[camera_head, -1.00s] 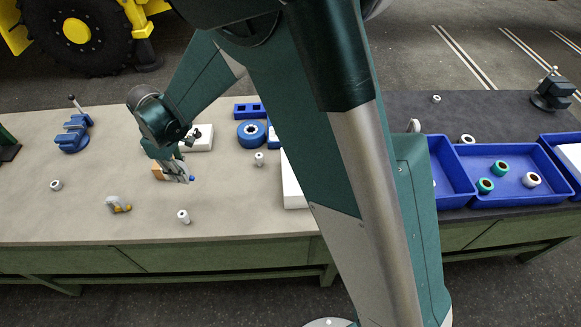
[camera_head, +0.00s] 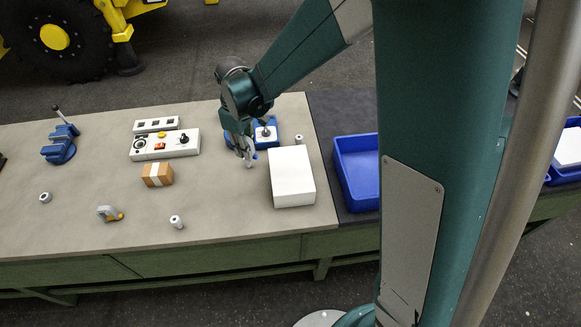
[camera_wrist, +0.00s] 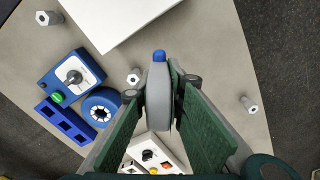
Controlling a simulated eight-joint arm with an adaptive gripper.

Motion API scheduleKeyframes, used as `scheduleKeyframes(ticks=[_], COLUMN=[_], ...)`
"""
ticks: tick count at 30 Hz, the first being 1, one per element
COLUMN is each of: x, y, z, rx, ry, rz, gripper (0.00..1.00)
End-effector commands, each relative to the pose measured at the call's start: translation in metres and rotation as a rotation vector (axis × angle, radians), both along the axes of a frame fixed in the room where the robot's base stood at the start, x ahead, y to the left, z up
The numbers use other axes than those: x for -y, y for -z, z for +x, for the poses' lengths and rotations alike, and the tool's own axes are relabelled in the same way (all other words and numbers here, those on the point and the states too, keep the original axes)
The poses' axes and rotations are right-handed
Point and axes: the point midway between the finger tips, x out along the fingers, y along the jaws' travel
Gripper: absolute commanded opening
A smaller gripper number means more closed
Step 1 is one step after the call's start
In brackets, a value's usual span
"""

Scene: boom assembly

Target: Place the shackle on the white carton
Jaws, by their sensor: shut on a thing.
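The shackle is a grey, curved piece with a blue tip, seen in the wrist view (camera_wrist: 159,96). My gripper (camera_wrist: 161,82) is shut on it, with the dark green fingers on both sides. In the head view my gripper (camera_head: 243,148) points down just left of the white carton (camera_head: 292,174), with the shackle (camera_head: 250,160) small and partly hidden at its fingertips. The carton also shows in the wrist view (camera_wrist: 112,18), at the top, with its top face bare. The held shackle appears apart from it.
A blue box with a knob (camera_wrist: 72,74) and a blue ring (camera_wrist: 101,107) lie near the gripper. A control panel (camera_head: 165,144), brown box (camera_head: 157,175) and grey-yellow piece (camera_head: 109,213) stand further left. A blue bin (camera_head: 357,165) is right of the carton.

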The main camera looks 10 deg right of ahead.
Motion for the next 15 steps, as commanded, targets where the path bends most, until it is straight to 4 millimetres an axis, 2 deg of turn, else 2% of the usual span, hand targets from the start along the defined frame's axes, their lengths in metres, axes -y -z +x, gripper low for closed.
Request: scheduleKeyframes(ticks=[1,6,15], x=[0.015,0.058,0.121], y=[-0.004,-0.010,-0.020], z=[0.000,-0.002,-0.010], rx=[0.000,-0.001,-0.001], ry=[0.021,0.079,0.169], rz=[0.000,0.000,0.001], gripper=[0.00,0.00,0.00])
